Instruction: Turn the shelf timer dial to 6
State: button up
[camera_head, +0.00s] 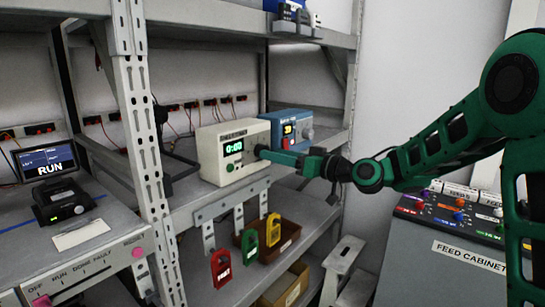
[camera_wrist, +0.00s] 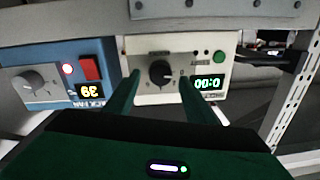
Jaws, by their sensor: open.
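The shelf timer is a cream box (camera_head: 208,160) on the middle shelf, with a display (camera_head: 234,148) reading 0:00 and a green button (camera_head: 230,168). It also shows upside down in the wrist view (camera_wrist: 148,48). Its black dial (camera_wrist: 160,73) sits between my gripper's two green fingers (camera_wrist: 160,80). The fingers are open, one on each side of the dial; I cannot tell whether they touch it. The dial's numbers are too small to read. In the head view my gripper (camera_head: 272,155) reaches the timer's front from the right and mostly hides the dial.
A blue box (camera_wrist: 45,82) with a grey knob, red button and lit display stands beside the timer. Red, green and yellow tags (camera_head: 248,245) hang below the shelf front. A rack post (camera_head: 140,120) stands left. A feed cabinet (camera_head: 450,250) stands at right.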

jog(key=shift+x, duration=1.05)
jog(key=c, duration=1.1)
jog(key=shift+o, duration=0.3)
jog(key=shift+d, duration=0.1)
